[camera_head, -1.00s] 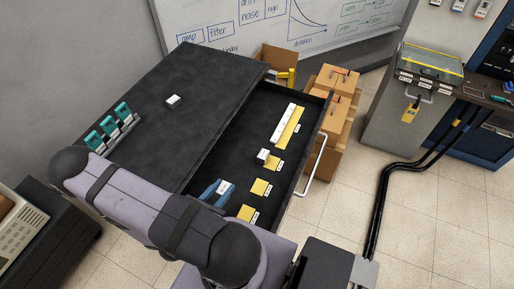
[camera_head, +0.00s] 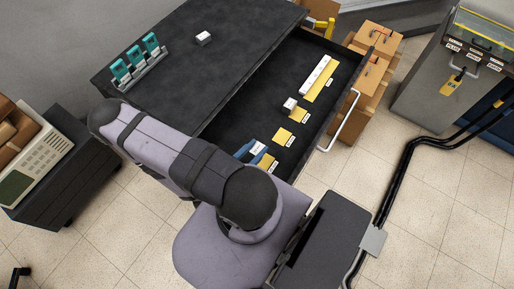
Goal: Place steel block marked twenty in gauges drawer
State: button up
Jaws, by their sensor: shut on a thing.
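The gauges drawer (camera_head: 262,112) is pulled open from the dark cabinet. Yellow labelled patches lie on its floor. A long pale block (camera_head: 319,72) and a small pale block (camera_head: 290,104) rest on the farther patches. The middle patch (camera_head: 283,137) is bare. My gripper (camera_head: 250,151), blue and partly hidden by my arm, is at the drawer's near end, shut on a small pale block (camera_head: 258,148). The held block is beside or just above the nearest patch (camera_head: 267,162); contact cannot be told. The marking on it is too small to read.
Another small pale block (camera_head: 204,38) and a rack of teal items (camera_head: 139,62) stand on the cabinet top (camera_head: 215,75). Cardboard boxes (camera_head: 372,60) stand beyond the drawer handle (camera_head: 340,122). A black cable (camera_head: 405,165) runs along the floor at right.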

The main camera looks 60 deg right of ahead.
jog(key=shift+f+b, duration=1.7)
jog(key=shift+f, duration=0.65)
jog(key=shift+f, duration=0.2)
jog(key=o, duration=1.1)
jog(key=shift+r, duration=0.15)
